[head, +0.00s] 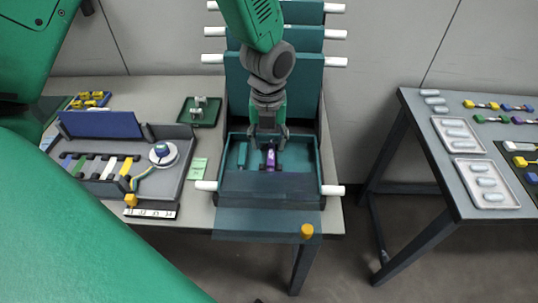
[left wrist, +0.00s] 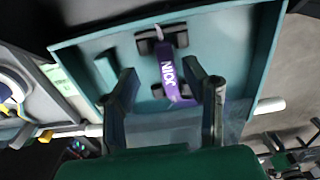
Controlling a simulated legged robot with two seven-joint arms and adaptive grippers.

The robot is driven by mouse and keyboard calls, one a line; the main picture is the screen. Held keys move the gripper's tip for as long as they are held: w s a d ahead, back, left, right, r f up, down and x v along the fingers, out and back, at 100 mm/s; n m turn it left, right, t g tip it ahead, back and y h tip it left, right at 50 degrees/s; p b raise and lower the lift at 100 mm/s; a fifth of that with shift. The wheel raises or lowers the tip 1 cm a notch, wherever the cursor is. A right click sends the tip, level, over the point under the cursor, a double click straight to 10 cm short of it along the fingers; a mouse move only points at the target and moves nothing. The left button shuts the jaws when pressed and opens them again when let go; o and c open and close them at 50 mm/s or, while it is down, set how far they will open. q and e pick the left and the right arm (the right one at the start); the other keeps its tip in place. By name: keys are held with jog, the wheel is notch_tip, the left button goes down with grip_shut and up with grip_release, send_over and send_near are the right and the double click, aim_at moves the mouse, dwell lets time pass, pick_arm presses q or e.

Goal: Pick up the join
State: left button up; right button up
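The join is a purple piece labelled "JOIN" (left wrist: 172,72) with dark blocks at its ends. It lies in the teal tray (left wrist: 78,45), and it also shows in the head view (head: 270,160). My left gripper (head: 268,146) points down over the tray, close above the join. In the left wrist view its two fingers (left wrist: 160,78) are spread, one on each side of the join's line. The right finger appears nearer to it; I cannot tell whether it touches. Nothing is held. My right gripper is not in view.
A teal block (head: 243,154) lies left of the join in the tray. Tray walls surround the gripper. A grey work tray (head: 180,190) with coloured strips stands to the left, and a small green tray (head: 199,118) behind. A second table (head: 440,180) holds trays and parts at right.

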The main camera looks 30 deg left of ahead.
pick_arm(q)
notch_tip(320, 180, down, 2)
jog(key=shift+d+f, duration=0.15)
jog(key=shift+f, duration=0.1)
jog(key=shift+w+d+f, duration=0.1)
jog(key=shift+d, duration=0.45)
grip_shut()
jog(key=shift+a, duration=0.45)
